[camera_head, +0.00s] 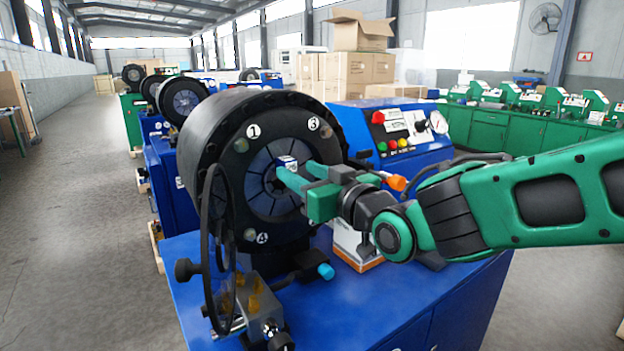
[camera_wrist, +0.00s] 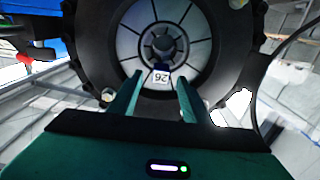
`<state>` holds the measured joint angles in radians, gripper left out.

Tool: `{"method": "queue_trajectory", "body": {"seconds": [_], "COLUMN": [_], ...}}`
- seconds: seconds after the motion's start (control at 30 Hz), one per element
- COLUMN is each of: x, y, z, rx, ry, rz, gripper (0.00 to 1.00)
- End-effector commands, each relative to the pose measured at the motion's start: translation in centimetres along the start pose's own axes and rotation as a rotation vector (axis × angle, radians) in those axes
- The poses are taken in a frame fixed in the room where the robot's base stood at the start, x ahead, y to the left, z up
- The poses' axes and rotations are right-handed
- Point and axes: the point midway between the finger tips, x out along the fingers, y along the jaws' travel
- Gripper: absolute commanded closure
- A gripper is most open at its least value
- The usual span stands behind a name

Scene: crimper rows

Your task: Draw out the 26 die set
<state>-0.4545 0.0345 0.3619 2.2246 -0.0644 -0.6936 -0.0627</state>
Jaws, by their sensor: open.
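The crimper head (camera_head: 222,150) is a large black ring with numbered white marks, standing on a blue cabinet. Grey die segments (camera_head: 258,190) form a ring around its central hole. The 26 die set shows in the wrist view as a white label reading 26 (camera_wrist: 161,77) on the lower part of the die ring, with dark small dies around the hole (camera_wrist: 163,45). My gripper (camera_head: 285,172) points at the die face from the right. In the wrist view its two green fingers (camera_wrist: 160,92) are open, one on each side of the label. I cannot tell whether they touch anything.
A blue control panel (camera_head: 395,130) with buttons and a gauge stands behind my arm. A white and orange box (camera_head: 352,248) sits on the blue cabinet top (camera_head: 370,300). A thin black hoop (camera_head: 207,240) and a brass-coloured fitting stand at the front left.

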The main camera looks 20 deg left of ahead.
Motion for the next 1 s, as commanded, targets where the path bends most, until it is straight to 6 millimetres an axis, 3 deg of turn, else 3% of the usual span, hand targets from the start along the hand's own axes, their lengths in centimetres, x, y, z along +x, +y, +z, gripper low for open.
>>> {"method": "queue_trajectory", "body": {"seconds": [0.4, 0.9, 0.93, 1.0], "x": [3.9, 4.8, 4.8, 4.8], "y": [0.0, 0.0, 0.0, 0.0], "z": [0.0, 0.0, 0.0, 0.0], "rx": [0.000, 0.000, 0.000, 0.000], "ry": [-0.001, 0.000, 0.000, 0.000], "rz": [0.000, 0.001, 0.001, 0.001], "gripper": [0.56, 0.56, 0.59, 0.75]}}
